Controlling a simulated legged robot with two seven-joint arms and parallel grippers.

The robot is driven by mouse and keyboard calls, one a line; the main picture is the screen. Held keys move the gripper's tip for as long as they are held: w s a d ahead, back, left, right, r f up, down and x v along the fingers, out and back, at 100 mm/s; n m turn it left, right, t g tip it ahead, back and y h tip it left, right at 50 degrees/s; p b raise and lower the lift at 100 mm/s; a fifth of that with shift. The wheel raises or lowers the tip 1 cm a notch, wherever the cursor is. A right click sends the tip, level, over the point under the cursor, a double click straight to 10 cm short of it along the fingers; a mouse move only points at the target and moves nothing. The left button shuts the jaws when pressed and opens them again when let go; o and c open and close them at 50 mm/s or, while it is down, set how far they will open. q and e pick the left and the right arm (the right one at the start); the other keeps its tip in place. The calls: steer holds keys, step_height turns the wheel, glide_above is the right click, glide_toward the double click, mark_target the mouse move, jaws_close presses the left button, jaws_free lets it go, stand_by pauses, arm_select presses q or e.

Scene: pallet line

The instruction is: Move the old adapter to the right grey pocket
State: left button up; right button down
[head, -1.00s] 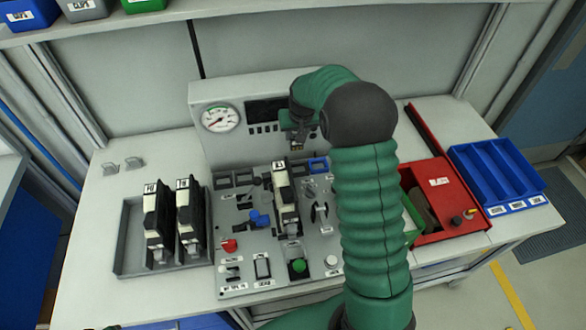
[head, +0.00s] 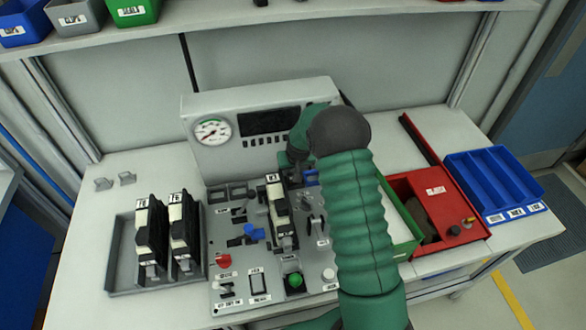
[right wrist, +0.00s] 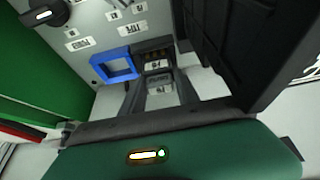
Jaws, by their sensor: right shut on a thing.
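My right gripper (head: 296,172) is low over the back of the grey panel (head: 228,262), beside a blue-framed pocket (head: 312,178). In the right wrist view, its fingers are shut on a small dark and grey block with pale labels, which I take for the old adapter (right wrist: 158,84). The blue frame (right wrist: 114,68) is close beside the block there. I cannot tell whether the block touches the panel or sits in a pocket. Grey pockets (head: 240,191) show at the panel's back left; others are hidden by the upright module and my arm. My left gripper is out of view.
A tall black and white module (head: 281,215) stands on the panel close to the gripper. Two similar modules (head: 151,232) stand in a grey tray (head: 122,262) at left. A gauge box rises behind. A red box (head: 448,215) and blue tray (head: 497,178) are at right.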

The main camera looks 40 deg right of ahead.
steer(key=shift+d+f+b, duration=0.25)
steer(key=shift+f+b, duration=0.05)
steer(key=shift+f, duration=0.4)
steer(key=shift+a, duration=0.1)
steer(key=c, duration=0.9)
jaws_free()
steer(key=v, duration=1.3)
steer(key=shift+w, duration=0.1)
